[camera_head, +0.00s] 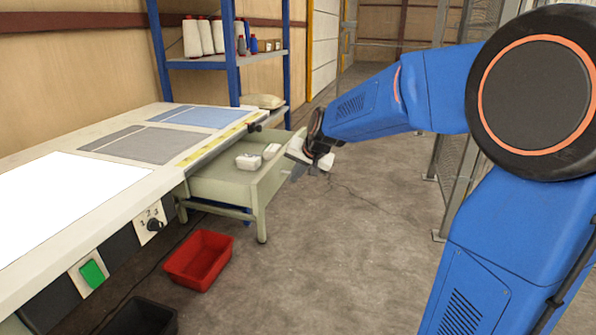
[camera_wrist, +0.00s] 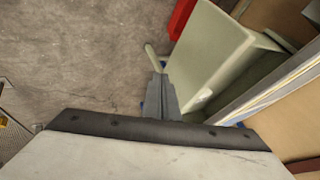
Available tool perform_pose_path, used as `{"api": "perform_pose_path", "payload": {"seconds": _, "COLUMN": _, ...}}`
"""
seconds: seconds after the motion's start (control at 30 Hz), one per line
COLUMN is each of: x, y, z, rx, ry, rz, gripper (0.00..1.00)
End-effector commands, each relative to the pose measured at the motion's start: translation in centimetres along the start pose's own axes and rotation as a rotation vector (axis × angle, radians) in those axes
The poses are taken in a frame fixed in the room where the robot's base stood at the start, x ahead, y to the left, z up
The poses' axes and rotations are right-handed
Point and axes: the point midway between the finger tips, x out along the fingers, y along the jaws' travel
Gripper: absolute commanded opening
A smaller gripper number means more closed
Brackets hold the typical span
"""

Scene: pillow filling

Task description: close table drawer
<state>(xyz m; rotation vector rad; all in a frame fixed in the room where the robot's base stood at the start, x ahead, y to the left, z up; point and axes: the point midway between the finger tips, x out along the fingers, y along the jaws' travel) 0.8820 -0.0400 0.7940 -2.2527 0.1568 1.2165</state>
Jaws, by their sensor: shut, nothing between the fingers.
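The table drawer (camera_head: 228,187) is pale green and stands pulled out from the table (camera_head: 30,229). Two small white items (camera_head: 249,161) lie inside it. In the wrist view the drawer (camera_wrist: 214,62) shows at the upper right. My gripper (camera_head: 298,174) is just beyond the drawer's outer right end in the head view. Its fingers (camera_wrist: 163,97) are together and empty, close beside the drawer in the wrist view. I cannot tell whether they touch it.
A red bin (camera_head: 198,259) and a black bin (camera_head: 143,317) stand on the floor below the table. A blue shelf (camera_head: 230,60) with spools is behind. A mesh fence (camera_head: 455,125) stands at the right. The floor (camera_head: 340,240) right of the drawer is clear.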

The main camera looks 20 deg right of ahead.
Motion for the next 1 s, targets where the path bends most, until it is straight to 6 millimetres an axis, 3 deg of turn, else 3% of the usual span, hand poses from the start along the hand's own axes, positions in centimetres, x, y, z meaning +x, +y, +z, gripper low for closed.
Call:
{"api": "perform_pose_path", "payload": {"seconds": 0.23, "x": 4.4, "y": 0.1, "z": 0.0, "rx": 0.000, "ry": -0.002, "rz": 0.002, "gripper": 0.00}}
{"api": "perform_pose_path", "payload": {"seconds": 0.5, "x": 5.7, "y": -2.9, "z": 0.0, "rx": -0.002, "ry": 0.000, "rz": 0.000, "gripper": 0.00}}
{"api": "perform_pose_path", "payload": {"seconds": 1.0, "x": 6.0, "y": -3.5, "z": 0.0, "rx": -0.001, "ry": 0.001, "rz": 0.000, "gripper": 0.00}}
